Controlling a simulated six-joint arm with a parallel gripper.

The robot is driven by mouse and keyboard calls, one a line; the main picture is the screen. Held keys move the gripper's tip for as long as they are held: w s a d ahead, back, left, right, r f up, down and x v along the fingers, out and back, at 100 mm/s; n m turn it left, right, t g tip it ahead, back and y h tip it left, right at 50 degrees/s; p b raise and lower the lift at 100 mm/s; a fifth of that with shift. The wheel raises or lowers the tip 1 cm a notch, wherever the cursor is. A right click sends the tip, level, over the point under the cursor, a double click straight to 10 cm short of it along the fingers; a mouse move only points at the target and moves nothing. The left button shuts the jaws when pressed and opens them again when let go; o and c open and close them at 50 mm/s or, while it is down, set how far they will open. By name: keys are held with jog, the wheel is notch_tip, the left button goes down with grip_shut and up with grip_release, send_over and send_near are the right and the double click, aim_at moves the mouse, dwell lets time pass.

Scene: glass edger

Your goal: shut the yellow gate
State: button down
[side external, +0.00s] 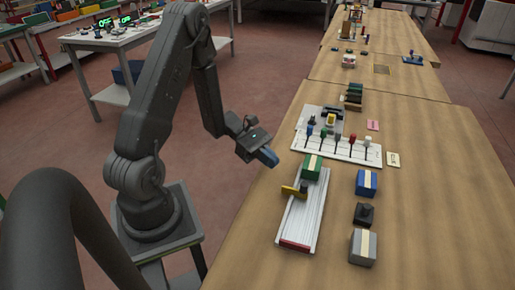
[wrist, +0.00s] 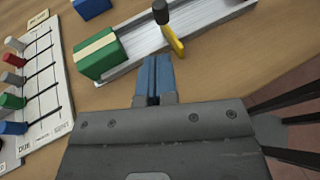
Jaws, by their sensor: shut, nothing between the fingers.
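The yellow gate (side external: 290,190) is a short bar at the left rail of a pale channel (side external: 300,222). It sticks out past that rail, with a dark knob (side external: 304,187) at its inner end. In the wrist view the gate (wrist: 174,41) hangs over the near rail, its black knob (wrist: 161,11) upright. A green block with a cream band (side external: 312,167) sits at the channel's far end. My gripper (side external: 269,157) is shut and empty, left of the green block and apart from the gate. Its blue fingers (wrist: 155,77) point toward the channel in the wrist view.
A white slider board (side external: 337,146) with several coloured knobs lies beyond the channel. A blue block (side external: 366,183), a black knobbed piece (side external: 364,213) and a grey block (side external: 363,247) stand to its right. The table left of the channel is clear.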

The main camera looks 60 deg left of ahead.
jog(key=v, duration=0.5)
jog(key=g+y, duration=0.1)
jog(key=y, duration=0.1)
send_near(295, 189)
jog(key=w+d, duration=0.1)
jog(key=w+d+f, duration=0.1)
jog(key=shift+d+f, duration=0.15)
jog(key=shift+d, duration=0.1)
jog(key=d, duration=0.1)
jog(key=w+d, duration=0.1)
jog(key=d, duration=0.1)
jog(key=shift+w+f, duration=0.1)
jog(key=shift+w, duration=0.05)
jog(key=shift+w+d, duration=0.2)
jog(key=shift+d, duration=0.2)
jog(key=shift+w+d, duration=1.5)
jog(key=shift+d, duration=0.05)
